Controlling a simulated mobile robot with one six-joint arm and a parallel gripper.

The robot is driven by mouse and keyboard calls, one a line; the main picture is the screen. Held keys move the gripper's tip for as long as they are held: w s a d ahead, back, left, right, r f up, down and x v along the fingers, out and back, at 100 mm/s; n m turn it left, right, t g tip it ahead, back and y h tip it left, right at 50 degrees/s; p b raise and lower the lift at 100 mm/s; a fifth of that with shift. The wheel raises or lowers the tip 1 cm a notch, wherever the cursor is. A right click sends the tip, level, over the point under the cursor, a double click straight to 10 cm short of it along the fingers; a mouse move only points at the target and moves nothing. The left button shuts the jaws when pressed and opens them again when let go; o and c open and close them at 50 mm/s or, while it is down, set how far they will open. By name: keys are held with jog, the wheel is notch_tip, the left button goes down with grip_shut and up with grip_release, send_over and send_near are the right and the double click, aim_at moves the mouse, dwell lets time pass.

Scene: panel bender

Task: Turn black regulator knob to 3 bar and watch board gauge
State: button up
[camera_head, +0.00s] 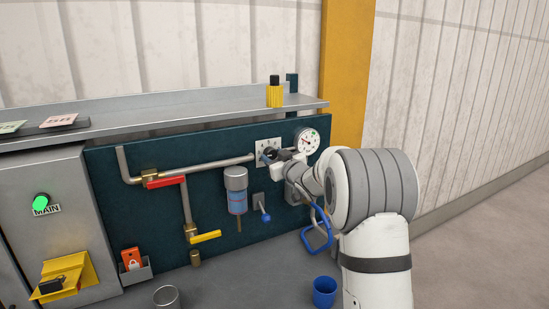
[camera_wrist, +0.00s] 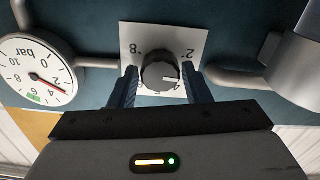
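The black regulator knob (camera_wrist: 157,72) sits on a white scale plate (camera_wrist: 165,38), upside down in the wrist view. The knob's white mark points toward the picture's right. My gripper (camera_wrist: 160,76) has one finger on each side of the knob, with narrow gaps seemingly between fingers and knob. In the head view my gripper (camera_head: 274,154) is at the plate (camera_head: 261,145) and largely hides the knob. The round white board gauge (camera_wrist: 38,72) shows a red needle off zero; its exact reading is hard to tell. The gauge (camera_head: 308,140) is also right of the plate in the head view.
A blue cup (camera_head: 325,291) and a metal cup (camera_head: 166,297) stand below. A shelf (camera_head: 200,108) runs above.

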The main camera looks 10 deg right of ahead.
jog(key=c, duration=0.6)
jog(key=shift+m, duration=0.5)
jog(key=o, duration=1)
jog(key=shift+s, duration=0.1)
jog(key=b+v, duration=0.2)
jog(key=v, duration=0.5)
jog(key=shift+s+d, duration=0.1)
jog(key=shift+s, duration=0.15)
